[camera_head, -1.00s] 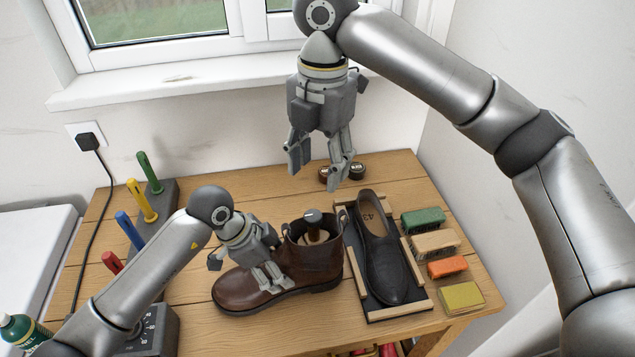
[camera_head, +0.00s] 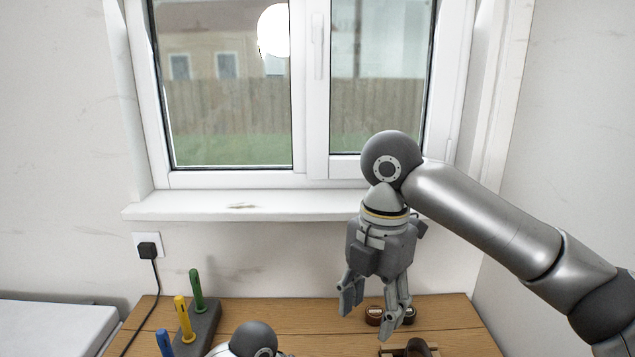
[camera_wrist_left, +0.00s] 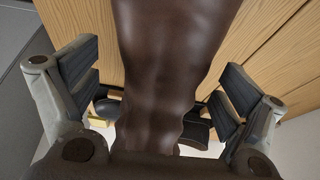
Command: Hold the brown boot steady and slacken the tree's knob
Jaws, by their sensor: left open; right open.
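The brown boot (camera_wrist_left: 175,60) fills the middle of the left wrist view, between the two fingers of my left gripper (camera_wrist_left: 155,72). Those fingers are apart, one on each side of the leather, with gaps showing beside it. The boot is out of the head view, where only the top of my left wrist shows at the bottom edge. The tree's knob is in neither current view. My right gripper (camera_head: 369,310) is open and empty, pointing down above the back of the wooden table.
Tins (camera_head: 374,317) stand on the table (camera_head: 285,312) behind my right gripper. A dark rack (camera_head: 203,325) with green, yellow and blue handles is at left. The window sill (camera_head: 290,205) is behind.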

